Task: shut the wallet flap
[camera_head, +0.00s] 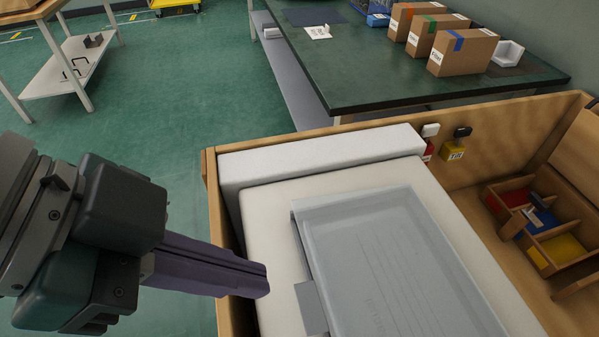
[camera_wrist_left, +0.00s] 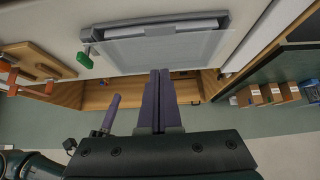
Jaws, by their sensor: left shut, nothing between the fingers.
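The wallet shows in the head view as a translucent grey sheet (camera_head: 385,265) with faint lines, lying on a white surface and cut by the bottom edge. A grey tab (camera_head: 311,308) sits at its left. In the left wrist view the clear sheet (camera_wrist_left: 165,50) spreads from a grey edge (camera_wrist_left: 150,31) with white paper; whether the sheet is the flap is unclear. My left gripper (camera_head: 262,282) is shut and empty, left of the wallet and apart from it; its purple fingers also show in the wrist view (camera_wrist_left: 160,80). Another purple finger (camera_wrist_left: 112,112), apparently my right gripper's, is there; its opening is unclear.
A wooden wall (camera_head: 212,215) surrounds the white surface, with a raised white block (camera_head: 320,157) along the back. A divided wooden tray (camera_head: 540,195) stands at right. Beyond is a green-topped table (camera_head: 360,75) with several cardboard boxes (camera_head: 462,52).

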